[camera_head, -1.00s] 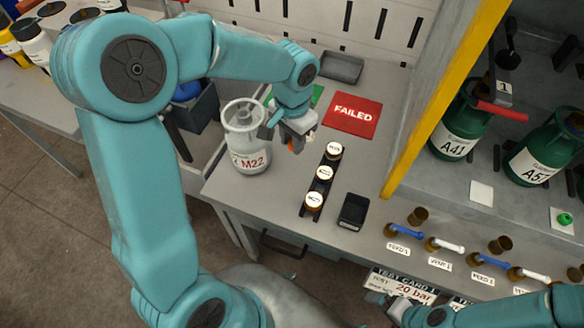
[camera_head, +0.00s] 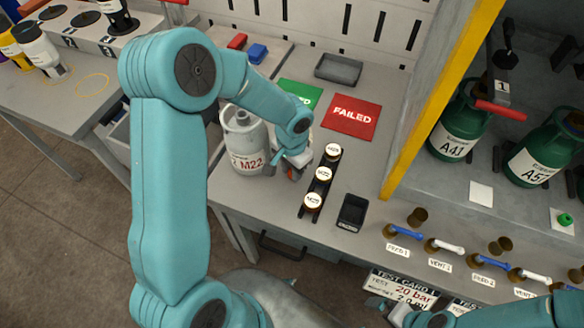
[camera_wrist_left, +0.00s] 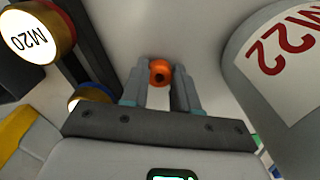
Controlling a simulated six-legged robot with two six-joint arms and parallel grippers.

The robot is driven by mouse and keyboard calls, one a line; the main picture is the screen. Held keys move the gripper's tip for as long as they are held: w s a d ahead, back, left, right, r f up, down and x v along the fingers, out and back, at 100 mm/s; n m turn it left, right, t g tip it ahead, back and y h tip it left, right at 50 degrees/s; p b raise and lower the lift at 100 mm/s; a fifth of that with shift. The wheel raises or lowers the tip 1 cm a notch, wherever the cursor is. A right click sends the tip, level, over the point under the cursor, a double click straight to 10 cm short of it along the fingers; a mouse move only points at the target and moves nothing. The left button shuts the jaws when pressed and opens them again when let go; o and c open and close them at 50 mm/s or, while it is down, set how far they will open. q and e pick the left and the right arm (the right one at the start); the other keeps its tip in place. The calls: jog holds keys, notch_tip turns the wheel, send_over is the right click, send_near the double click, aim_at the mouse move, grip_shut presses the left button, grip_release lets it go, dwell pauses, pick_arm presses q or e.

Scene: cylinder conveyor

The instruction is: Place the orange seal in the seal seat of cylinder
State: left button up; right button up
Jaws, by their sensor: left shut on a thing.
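The white cylinder marked M22 (camera_head: 248,142) stands upright on the grey table; my left arm partly hides its top, so I cannot make out the seal seat. It also shows at the right of the left wrist view (camera_wrist_left: 285,60). My left gripper (camera_head: 291,174) is low beside the cylinder, on its right, between it and the black rack. In the left wrist view its fingers (camera_wrist_left: 160,82) are shut on the small orange seal (camera_wrist_left: 159,71), held at the fingertips. My right gripper (camera_head: 383,308) shows only partly at the bottom; its fingers are unclear.
The black rack (camera_head: 330,178) with three round labelled pieces stands close to the right of my left gripper. A small black tray (camera_head: 352,211), a red FAILED mat (camera_head: 351,117) and a green mat (camera_head: 300,94) lie around. A yellow post (camera_head: 440,95) rises at the right.

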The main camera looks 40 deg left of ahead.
pick_arm(q)
jog(key=shift+w+f, duration=0.1)
jog(key=shift+f, duration=0.2)
jog(key=o, duration=1)
jog(key=shift+r, duration=0.15)
jog(key=shift+r, duration=0.1)
